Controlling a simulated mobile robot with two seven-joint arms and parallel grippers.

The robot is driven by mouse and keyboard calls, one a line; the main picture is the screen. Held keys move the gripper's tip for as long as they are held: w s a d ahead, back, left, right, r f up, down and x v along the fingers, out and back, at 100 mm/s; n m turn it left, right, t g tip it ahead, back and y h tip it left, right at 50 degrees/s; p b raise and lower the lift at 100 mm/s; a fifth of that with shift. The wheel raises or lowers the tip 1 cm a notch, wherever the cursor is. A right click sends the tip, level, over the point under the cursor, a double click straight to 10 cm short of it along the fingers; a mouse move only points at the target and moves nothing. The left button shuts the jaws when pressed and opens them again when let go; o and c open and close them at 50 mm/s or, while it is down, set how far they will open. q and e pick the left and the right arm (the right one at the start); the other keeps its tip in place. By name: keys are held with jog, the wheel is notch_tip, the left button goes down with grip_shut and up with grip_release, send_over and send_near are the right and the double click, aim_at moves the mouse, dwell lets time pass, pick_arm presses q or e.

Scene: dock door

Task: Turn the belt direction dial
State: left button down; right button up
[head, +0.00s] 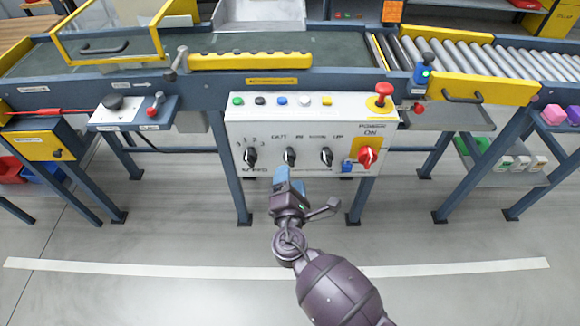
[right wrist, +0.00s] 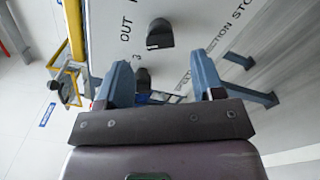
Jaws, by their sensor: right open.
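The belt direction dial (head: 290,157) is a black knob on the white control panel (head: 310,110), under the OUT and IN marks. The right wrist view shows a black knob (right wrist: 160,33) by the OUT lettering, ahead of the fingertips. Another black dial (head: 250,157), with number marks, is to its left; it is partly behind a finger in the wrist view (right wrist: 142,75). My right gripper (head: 288,178) is just below the direction dial in the head view. Its blue fingers (right wrist: 158,75) are apart with nothing held. My left gripper is not in view.
To the right on the panel are another black dial (head: 326,157) and a red switch (head: 367,157) marked ON. A red mushroom button (head: 383,91) stands on the panel's top right. A lever box (head: 135,112) is at the left. The floor in front is clear.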

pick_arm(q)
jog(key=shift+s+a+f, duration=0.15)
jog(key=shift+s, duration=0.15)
pick_arm(e)
jog(key=s, duration=0.4)
jog(key=shift+s, duration=0.4)
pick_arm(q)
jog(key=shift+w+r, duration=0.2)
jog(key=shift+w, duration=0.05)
